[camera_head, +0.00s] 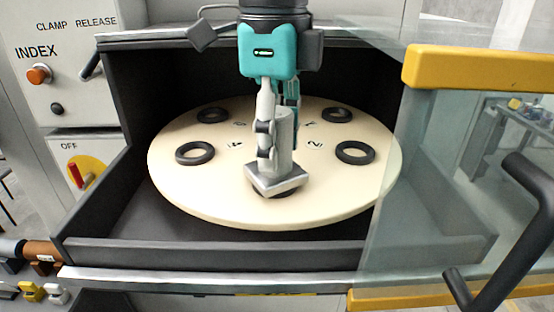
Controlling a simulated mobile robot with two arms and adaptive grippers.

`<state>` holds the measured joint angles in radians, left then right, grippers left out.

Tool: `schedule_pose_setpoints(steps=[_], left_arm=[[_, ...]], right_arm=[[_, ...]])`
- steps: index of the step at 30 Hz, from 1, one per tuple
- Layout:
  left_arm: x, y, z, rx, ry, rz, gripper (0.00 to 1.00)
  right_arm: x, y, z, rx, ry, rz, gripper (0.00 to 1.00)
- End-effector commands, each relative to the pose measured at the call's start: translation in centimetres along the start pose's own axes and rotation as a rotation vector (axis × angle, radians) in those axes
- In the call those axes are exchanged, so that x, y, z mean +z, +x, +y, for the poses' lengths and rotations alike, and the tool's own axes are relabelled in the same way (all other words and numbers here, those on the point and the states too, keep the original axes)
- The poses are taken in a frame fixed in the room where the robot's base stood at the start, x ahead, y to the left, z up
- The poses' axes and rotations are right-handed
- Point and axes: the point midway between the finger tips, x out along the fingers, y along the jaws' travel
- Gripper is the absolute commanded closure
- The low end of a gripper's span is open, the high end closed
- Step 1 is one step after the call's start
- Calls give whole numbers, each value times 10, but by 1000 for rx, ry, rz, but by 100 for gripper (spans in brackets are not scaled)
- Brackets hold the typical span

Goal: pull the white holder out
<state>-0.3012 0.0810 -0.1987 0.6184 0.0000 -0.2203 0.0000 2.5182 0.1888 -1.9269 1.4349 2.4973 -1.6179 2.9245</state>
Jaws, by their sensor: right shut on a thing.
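The holder (284,150) looks pale grey-white: an upright cylinder on a square flange. It is over the near part of a round cream turntable (220,208), with a bit of dark ring showing under the flange. I cannot tell whether it is seated or lifted slightly. My right gripper (266,140), teal-bodied with grey fingers, comes down from above and is shut on the holder's cylinder. The far finger is mostly hidden behind the holder. My left gripper is not in view.
Several black rings (195,153) lie on the turntable. A dark housing (110,195) surrounds it, with a front lip. A glass door with a yellow edge (475,68) and black handle (525,225) stands at right. A control panel (60,60) is at left; small yellow and white pieces (57,294) sit lower left.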

Motion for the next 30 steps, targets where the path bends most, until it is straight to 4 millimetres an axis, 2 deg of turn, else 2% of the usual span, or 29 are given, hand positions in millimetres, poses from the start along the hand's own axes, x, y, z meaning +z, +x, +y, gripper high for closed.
schedule_pose_setpoints(steps=[30], left_arm=[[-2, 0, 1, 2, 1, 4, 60]], right_arm=[[0, -12, 0, -2, 1, -2, 100]])
